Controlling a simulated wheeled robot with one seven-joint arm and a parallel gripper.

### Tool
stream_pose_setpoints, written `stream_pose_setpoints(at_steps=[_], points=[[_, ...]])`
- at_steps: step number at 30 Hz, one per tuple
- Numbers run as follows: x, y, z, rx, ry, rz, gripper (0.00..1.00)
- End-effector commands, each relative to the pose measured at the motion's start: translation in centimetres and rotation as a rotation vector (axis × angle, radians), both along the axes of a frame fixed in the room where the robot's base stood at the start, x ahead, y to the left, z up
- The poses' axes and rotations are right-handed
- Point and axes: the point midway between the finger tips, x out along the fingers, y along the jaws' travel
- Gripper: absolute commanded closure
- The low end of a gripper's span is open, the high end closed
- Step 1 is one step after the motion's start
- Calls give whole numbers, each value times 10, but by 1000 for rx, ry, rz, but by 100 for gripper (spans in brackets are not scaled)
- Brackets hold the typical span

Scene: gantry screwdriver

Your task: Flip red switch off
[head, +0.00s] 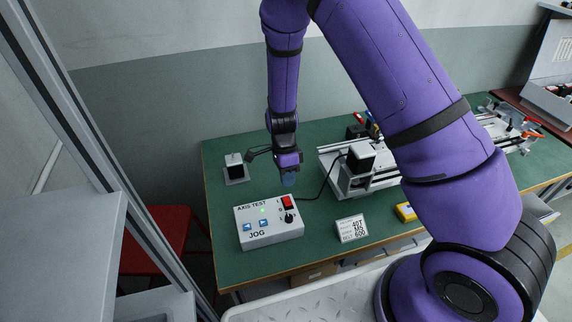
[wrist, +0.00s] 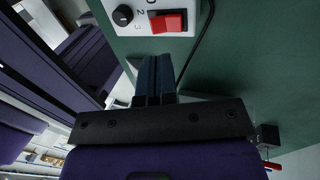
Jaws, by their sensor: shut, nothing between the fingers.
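The red switch (head: 287,202) is a rocker at the upper right of a white control box marked AXIS TEST and JOG (head: 257,238). In the wrist view the red switch (wrist: 168,22) shows close beyond my fingertips, with the box's white face (wrist: 140,26) around it. My gripper (head: 288,180) is just behind and above the box, over the switch end, pointing down. Its blue fingers are together and empty in the wrist view (wrist: 153,60). A gap shows between fingertips and switch. A small green light (head: 263,209) is lit on the box. I cannot tell which side of the rocker is pressed.
A black knob (head: 288,217) sits right beside the switch, and blue buttons are on the left. A black cable (head: 325,185) runs from the box to a gantry machine (head: 360,165). The green table (head: 235,270) is clear in front.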

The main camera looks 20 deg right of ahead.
Motion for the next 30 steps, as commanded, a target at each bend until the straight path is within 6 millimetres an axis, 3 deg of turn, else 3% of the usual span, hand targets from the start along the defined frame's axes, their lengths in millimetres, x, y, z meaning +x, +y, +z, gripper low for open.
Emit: stream_pose_setpoints(at_steps=[3, 10, 30], points=[[-7, 0, -21, 0, 3, 0, 100], [-16, 0, -49, 0, 0, 0, 100], [-26, 0, -67, -1, 3, 0, 100]])
